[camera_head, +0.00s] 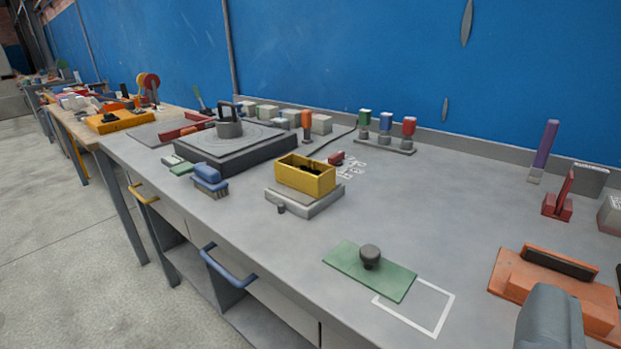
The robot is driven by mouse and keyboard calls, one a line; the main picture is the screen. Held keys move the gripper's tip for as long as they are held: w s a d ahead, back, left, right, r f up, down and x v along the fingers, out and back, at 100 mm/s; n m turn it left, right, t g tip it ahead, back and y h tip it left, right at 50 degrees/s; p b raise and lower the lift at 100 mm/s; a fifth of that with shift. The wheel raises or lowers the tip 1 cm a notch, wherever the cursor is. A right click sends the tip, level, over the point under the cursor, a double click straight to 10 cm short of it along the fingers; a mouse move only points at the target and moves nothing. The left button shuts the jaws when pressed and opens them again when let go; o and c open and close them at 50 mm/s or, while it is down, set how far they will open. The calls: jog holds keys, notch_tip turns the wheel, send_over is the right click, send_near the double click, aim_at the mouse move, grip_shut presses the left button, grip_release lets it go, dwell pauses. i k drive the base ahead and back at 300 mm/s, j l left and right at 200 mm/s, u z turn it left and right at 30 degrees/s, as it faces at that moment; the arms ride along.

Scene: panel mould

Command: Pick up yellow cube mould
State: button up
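The yellow cube mould (318,184) is an open-topped yellow box with dark contents or a dark inside. It sits upright on a light grey square base (318,206) with a small knob at its front, near the middle of the grey workbench (450,210). Nothing is touching it from above. No fingers of my gripper can be made out in this view, so its opening does not show.
A green plate with a dark knob (370,257) lies in front, partly over a white outlined square. A blue brush (210,178) and grey turntable (226,140) stand left. Orange tool (560,280) and a grey rounded shape (550,325) are right. A blue wall backs the bench.

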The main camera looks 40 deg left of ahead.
aim_at(312, 177)
jog(key=i+l+u, duration=0.1)
jog(key=i+u, duration=0.25)
jog(key=i+l+u, duration=0.15)
jog(key=u, duration=0.2)
jog(key=i+l+u, duration=0.35)
jog(key=k+j, duration=0.05)
jog(key=j, duration=0.05)
